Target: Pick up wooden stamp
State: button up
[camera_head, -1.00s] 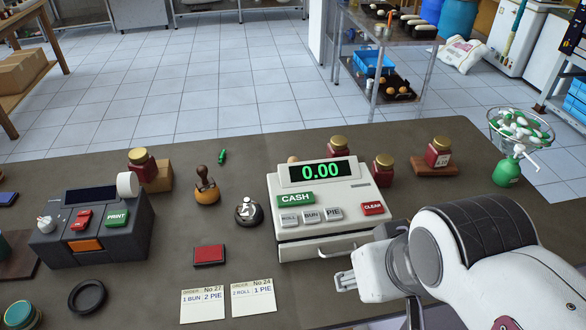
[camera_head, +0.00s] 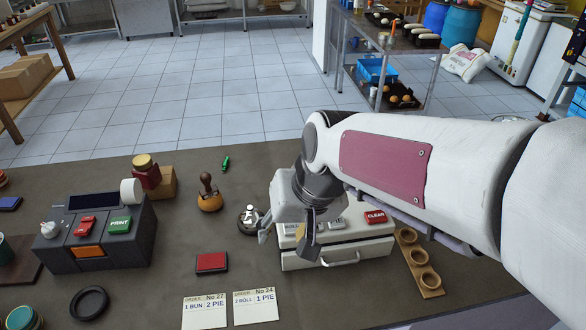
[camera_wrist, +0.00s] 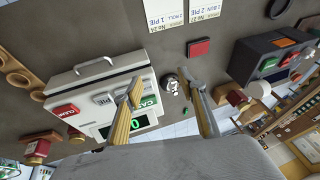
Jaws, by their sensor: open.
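The wooden stamp (camera_head: 207,182) has a dark brown knobbed handle and sits upright on a round, orange-brown base on the counter, left of the silver bell. My gripper (camera_head: 287,244) is open and empty, pointing down over the left front of the cash register, to the right of the stamp and apart from it. In the wrist view my gripper (camera_wrist: 167,88) shows two spread fingers with the bell beyond them. I cannot make out the stamp there; a finger may hide it.
The cash register (camera_head: 345,252) stands under my gripper. The silver bell (camera_head: 249,217) lies between it and the stamp. A red ink pad (camera_head: 211,263) and order cards (camera_head: 256,307) are in front. A jar (camera_head: 146,175) and a label printer (camera_head: 95,240) stand left.

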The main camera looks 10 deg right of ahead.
jog(key=w+a+m+t+y, duration=0.1)
jog(key=w+a+m, duration=0.1)
jog(key=w+a, duration=0.45)
jog(key=w+a+r+m+t+y, duration=0.1)
jog(key=w+a+m+t, duration=0.15)
jog(key=w, duration=0.65)
jog(key=w+a+m+t, duration=0.1)
jog(key=w+a+m, duration=0.2)
jog(key=w+a, duration=0.35)
jog(key=w+m+t+h, duration=0.4)
jog(key=w+m, duration=0.7)
jog(key=w, duration=0.8)
jog(key=w+d+f+m+h, duration=0.1)
jog(key=d+f+m+h, duration=0.3)
jog(key=m, duration=0.5)
jog(key=w+d+f+m+h, duration=0.1)
jog(key=d+f+m+h, duration=0.1)
jog(key=d+m+h, duration=0.5)
jog(key=s+d+m+g+h, duration=0.1)
jog(key=s+d+m+g, duration=0.2)
jog(key=s+m, duration=0.3)
jog(key=s+d+r+m+g+h, duration=0.1)
jog(key=s+d+m+g, duration=0.3)
jog(key=m, duration=0.7)
jog(key=s+g, duration=0.2)
jog(key=s, duration=0.1)
jog(key=shift+s+d+h, duration=0.25)
jog(key=shift+h, duration=0.15)
jog(key=shift+r, duration=0.1)
